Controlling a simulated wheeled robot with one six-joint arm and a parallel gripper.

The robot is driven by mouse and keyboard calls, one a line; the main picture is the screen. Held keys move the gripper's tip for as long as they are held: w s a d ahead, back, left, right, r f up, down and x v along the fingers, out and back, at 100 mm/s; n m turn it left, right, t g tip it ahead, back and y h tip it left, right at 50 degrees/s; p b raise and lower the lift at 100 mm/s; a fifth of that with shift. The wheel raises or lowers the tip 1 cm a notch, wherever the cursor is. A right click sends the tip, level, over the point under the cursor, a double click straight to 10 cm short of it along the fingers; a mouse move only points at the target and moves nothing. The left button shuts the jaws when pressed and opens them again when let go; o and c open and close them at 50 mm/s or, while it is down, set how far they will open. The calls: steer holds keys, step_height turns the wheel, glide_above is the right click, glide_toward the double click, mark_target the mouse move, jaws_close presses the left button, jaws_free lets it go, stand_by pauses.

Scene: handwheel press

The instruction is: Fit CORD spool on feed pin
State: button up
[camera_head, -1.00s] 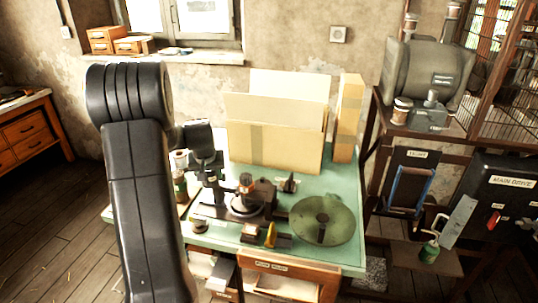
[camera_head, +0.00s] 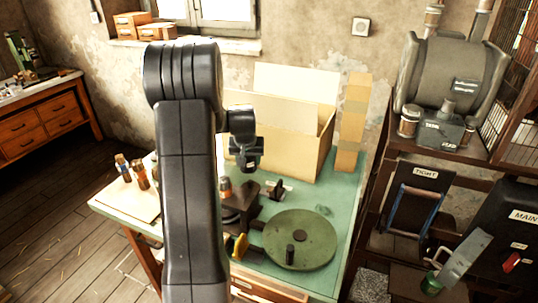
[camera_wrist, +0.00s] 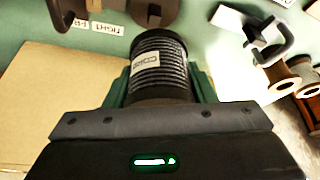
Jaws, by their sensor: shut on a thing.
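In the head view my wrist end is a black shape above the bench, in front of the cardboard box; the spool cannot be made out there. The feed pin cannot be clearly picked out in either view.
The green bench (camera_head: 335,215) carries a round green disc (camera_head: 300,243), a cardboard box (camera_head: 295,155) and a dark mechanism partly behind my arm. Brown spools (camera_head: 139,177) stand on a board at the left. Spools also show at the right in the wrist view (camera_wrist: 284,88).

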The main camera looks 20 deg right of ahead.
steer(key=shift+d, duration=0.3)
steer(key=shift+a+f, duration=0.2)
steer(key=shift+f, duration=0.15)
steer(key=shift+f+b, duration=2.85)
steer(key=shift+f, duration=0.95)
steer(key=o, duration=1.1)
steer(key=shift+r, duration=0.1)
steer(key=b+v, duration=0.1)
steer(key=v, duration=1.2)
steer(key=shift+s+a+r, duration=0.1)
steer(key=shift+s+r, duration=0.1)
steer(key=shift+r, duration=0.05)
